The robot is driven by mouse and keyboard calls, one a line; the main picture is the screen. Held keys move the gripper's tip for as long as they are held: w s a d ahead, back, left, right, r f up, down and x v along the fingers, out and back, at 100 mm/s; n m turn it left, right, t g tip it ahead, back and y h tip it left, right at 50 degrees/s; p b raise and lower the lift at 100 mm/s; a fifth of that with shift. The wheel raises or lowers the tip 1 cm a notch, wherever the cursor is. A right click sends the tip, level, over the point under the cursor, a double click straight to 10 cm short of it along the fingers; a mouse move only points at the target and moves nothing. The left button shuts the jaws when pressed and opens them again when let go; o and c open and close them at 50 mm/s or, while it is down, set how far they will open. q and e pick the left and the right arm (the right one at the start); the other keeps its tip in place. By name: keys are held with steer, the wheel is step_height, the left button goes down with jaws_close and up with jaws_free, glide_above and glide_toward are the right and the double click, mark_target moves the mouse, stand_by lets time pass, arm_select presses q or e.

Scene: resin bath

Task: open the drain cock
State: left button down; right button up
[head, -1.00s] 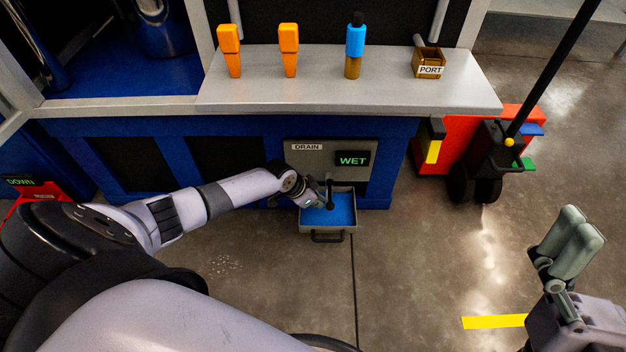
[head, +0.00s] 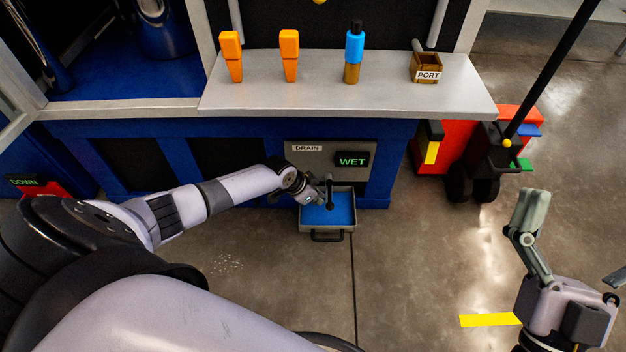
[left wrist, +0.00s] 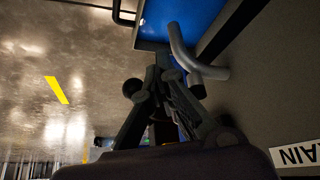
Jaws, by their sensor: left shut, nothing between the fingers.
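The drain panel (head: 377,180) on the blue bath front carries a DRAIN label and a green WET display. A dark upright lever or spout (head: 330,194) stands before it; I cannot tell which part is the cock. In the left wrist view a bent grey bar (left wrist: 181,46) crosses near the fingertips. My left gripper (head: 320,194) is shut and empty, just left of the dark piece. Its fingers (left wrist: 172,80) show close to the bar; contact is unclear. My right gripper (head: 575,238) looks open at the lower right, one finger partly cut off.
A grey tray (head: 316,230) with blue inside sits below the drain. A red wheeled unit (head: 450,150) stands right. Floor in front is clear.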

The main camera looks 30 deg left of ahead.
steer(key=w+f+g+h+p, duration=0.3)
steer(key=f+g, duration=0.6)
steer(key=f, duration=0.5)
steer(key=shift+w+d, duration=0.45)
steer(key=shift+w, duration=0.05)
stand_by(0.5)
